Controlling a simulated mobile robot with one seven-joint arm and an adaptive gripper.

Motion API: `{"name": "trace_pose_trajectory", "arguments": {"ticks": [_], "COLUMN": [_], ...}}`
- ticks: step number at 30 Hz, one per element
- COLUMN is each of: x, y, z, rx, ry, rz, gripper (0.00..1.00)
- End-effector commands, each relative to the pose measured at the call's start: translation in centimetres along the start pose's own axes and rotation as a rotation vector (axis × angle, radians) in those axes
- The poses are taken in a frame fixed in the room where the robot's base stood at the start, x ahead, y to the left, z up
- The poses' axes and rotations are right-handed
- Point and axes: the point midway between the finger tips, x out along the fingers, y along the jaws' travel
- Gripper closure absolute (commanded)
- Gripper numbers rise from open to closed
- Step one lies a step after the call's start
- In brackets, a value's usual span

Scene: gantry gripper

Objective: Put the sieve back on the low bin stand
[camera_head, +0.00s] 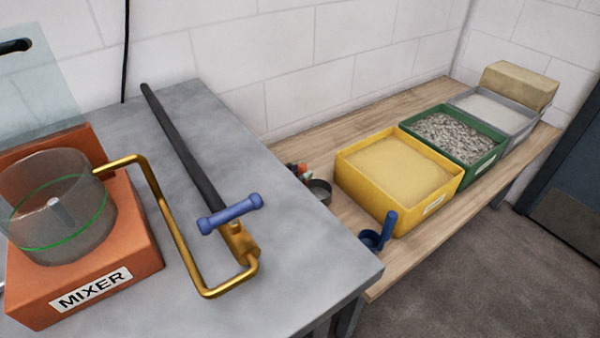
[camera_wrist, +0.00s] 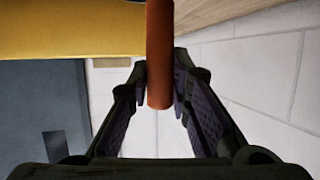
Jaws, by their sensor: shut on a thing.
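In the wrist view my gripper (camera_wrist: 160,85) is shut on an orange-brown round handle (camera_wrist: 160,35), most likely the sieve's. In the head view a small grey round sieve (camera_head: 319,191) shows at the near-left end of the wooden low bin stand (camera_head: 365,277), left of the yellow bin. Orange and dark bits beside it look like the handle and my fingers, mostly hidden behind the metal table. The sieve looks about level and very low over the stand; I cannot tell whether it touches. The sieve's pan is not visible in the wrist view.
The stand carries a yellow bin of sand (camera_head: 350,186), a green bin of gravel (camera_head: 498,149), a grey bin of white powder and a blue scoop (camera_head: 387,228). The metal table (camera_head: 320,260) holds the orange mixer (camera_head: 145,243) and a gold crank with blue handle. The white wall is close behind.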

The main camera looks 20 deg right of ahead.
Motion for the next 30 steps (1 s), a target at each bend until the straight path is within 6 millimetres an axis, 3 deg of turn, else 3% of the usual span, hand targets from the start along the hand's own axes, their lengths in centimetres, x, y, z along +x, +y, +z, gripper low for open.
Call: {"name": "trace_pose_trajectory", "arguments": {"ticks": [2,3,12,23,30], "x": [0.1,0.1,0.1,-0.3,-4.2], "y": [0.0,0.0,0.0,0.0,-0.2], "z": [0.3,0.4,0.3,-0.1,0.1], "rx": [0.000,0.000,0.000,0.000,0.000], "ry": [0.001,0.000,0.000,0.000,0.002], "rz": [0.000,0.000,0.000,-0.001,-0.004], "gripper": [1.00,0.81,0.61,0.61,0.61]}}
